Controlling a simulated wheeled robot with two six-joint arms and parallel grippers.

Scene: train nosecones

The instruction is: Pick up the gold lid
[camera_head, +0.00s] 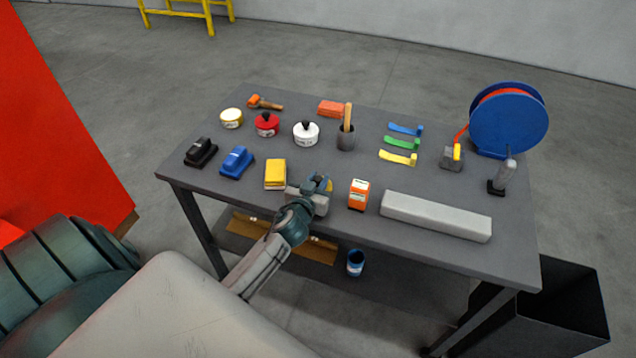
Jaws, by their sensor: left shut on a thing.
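My left gripper (321,184) is low over the front middle of the grey table (350,228), and its arm comes up from below. It is shut on a small gold piece, which I take for the gold lid (329,185). Only a sliver shows beside the fingers, as the gripper hides most of it. A grey block-like thing (320,205) is just under the gripper; I cannot tell whether the lid touches it. My right gripper is out of view.
A yellow pad (275,174) lies left of the gripper and an orange-and-white box (359,194) stands close on its right. A long grey bar (435,215) lies at the front right. Behind are a red pot (267,125), a white pot (306,133) and a dark cup (346,138).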

